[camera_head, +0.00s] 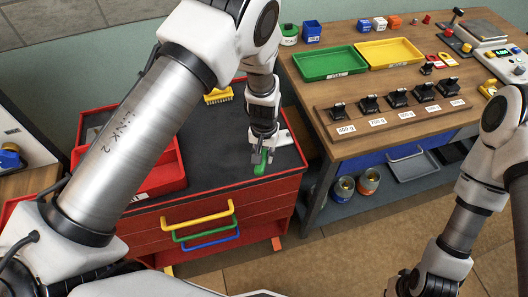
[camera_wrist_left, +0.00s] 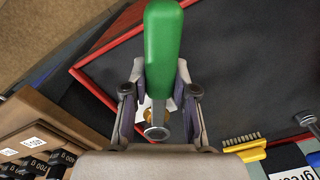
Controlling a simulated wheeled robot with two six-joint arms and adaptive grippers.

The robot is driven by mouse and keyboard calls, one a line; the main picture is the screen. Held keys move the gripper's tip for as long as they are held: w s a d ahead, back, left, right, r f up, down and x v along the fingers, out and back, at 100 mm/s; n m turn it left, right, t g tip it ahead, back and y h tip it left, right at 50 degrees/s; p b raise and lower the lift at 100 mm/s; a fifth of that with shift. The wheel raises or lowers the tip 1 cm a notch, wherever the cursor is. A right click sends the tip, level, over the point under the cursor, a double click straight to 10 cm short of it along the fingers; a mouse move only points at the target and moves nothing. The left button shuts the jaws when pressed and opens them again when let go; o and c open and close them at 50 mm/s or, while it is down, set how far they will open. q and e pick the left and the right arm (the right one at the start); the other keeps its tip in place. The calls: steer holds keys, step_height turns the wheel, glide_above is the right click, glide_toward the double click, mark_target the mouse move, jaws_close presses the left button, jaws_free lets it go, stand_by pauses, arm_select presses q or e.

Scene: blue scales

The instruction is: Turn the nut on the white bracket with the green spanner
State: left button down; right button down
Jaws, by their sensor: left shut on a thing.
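My left gripper (camera_head: 262,150) is shut on the green spanner (camera_head: 262,163), above the dark top of the red cabinet near its front right corner. In the left wrist view the spanner's green handle (camera_wrist_left: 163,45) stands out between the fingers (camera_wrist_left: 158,105), with a round grey metal end (camera_wrist_left: 157,132) nearest the palm. A white piece, likely the bracket (camera_head: 284,138), shows just right of the gripper. Whitish and brass-coloured parts show behind the spanner in the wrist view; the nut is not clear. My right gripper (camera_head: 412,286) is low at the bottom edge, partly cut off.
The red cabinet's dark top (camera_head: 225,135) has a raised red rim. A yellow brush (camera_head: 218,96) lies at its back and a red bin (camera_head: 160,170) stands at left. A wooden table (camera_head: 360,90) at right holds green and yellow trays and several black weights.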

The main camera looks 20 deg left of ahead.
arm_select(q)
steer(key=shift+w+d, duration=0.1)
steer(key=shift+p, duration=0.3)
stand_by(0.7)
steer(key=shift+f+b, duration=0.8)
steer(key=shift+f, duration=0.35)
stand_by(0.5)
steer(key=shift+d+n, duration=0.8)
steer(key=shift+n, duration=0.1)
steer(key=shift+w, duration=0.1)
steer(key=shift+w+d+n+b, duration=0.2)
steer(key=shift+d+n+b, duration=0.35)
steer(key=shift+d+n, duration=0.3)
